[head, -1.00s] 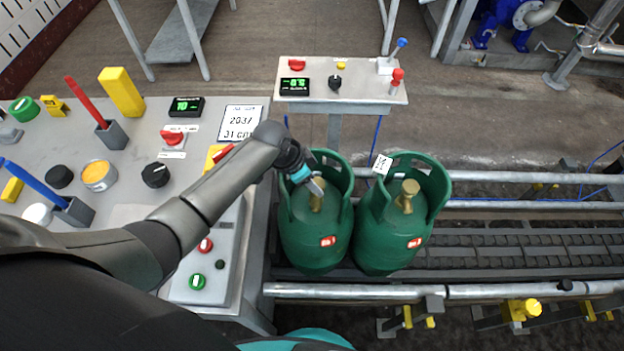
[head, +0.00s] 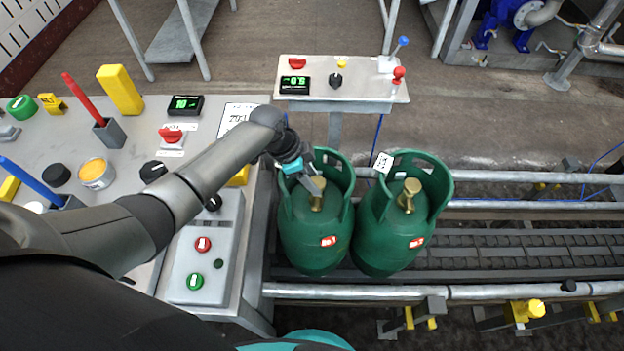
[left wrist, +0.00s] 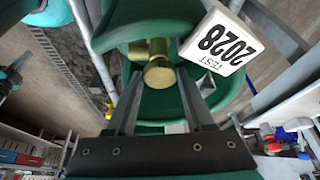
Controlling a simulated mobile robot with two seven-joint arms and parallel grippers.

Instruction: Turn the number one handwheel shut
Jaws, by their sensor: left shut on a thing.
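Two green gas cylinders with collars stand upright side by side on the conveyor: the left one (head: 312,240) and the right one (head: 385,238). My left gripper (head: 318,190) reaches inside the left cylinder's collar. It is shut on that cylinder's brass handwheel (head: 317,203), partly covered by the fingers. In the left wrist view the handwheel (left wrist: 160,74) shows between the two fingers. The right cylinder's brass handwheel (head: 410,188) is free. Each cylinder has a small red label, its number too small to read surely.
A white tag (left wrist: 222,42) reading TEST 2028 hangs close beside the fingers. A small panel (head: 340,90) with a display and levers stands behind the cylinders. A control desk (head: 120,200) lies to the left under my arm. Conveyor rails (head: 530,291) run right.

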